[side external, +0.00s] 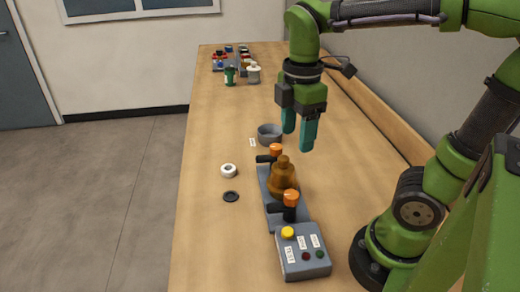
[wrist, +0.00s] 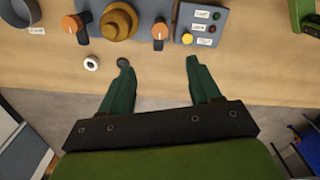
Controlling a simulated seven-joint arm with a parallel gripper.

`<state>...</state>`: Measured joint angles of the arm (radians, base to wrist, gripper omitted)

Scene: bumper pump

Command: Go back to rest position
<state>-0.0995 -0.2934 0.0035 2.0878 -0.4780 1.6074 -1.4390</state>
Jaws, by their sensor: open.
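My gripper (side external: 299,132) hangs open and empty above the wooden table, with its two teal fingers apart. In the wrist view my gripper (wrist: 158,65) points at the table's front edge, and nothing lies between its fingers. An amber bottle-shaped part (side external: 283,178) stands upright in a grey fixture (side external: 270,213) with orange-topped clamps. The gripper is above and apart from it. The amber part also shows in the wrist view (wrist: 118,21). A control box (side external: 302,251) with a yellow button is at the fixture's near end.
A white ring (side external: 229,171) and a black disc (side external: 231,196) lie left of the fixture. A grey bowl (side external: 269,134) stands behind it. A green container (side external: 230,75), a white jar (side external: 253,74) and small coloured items are at the far end. The table (side external: 215,125) is clear along its left middle.

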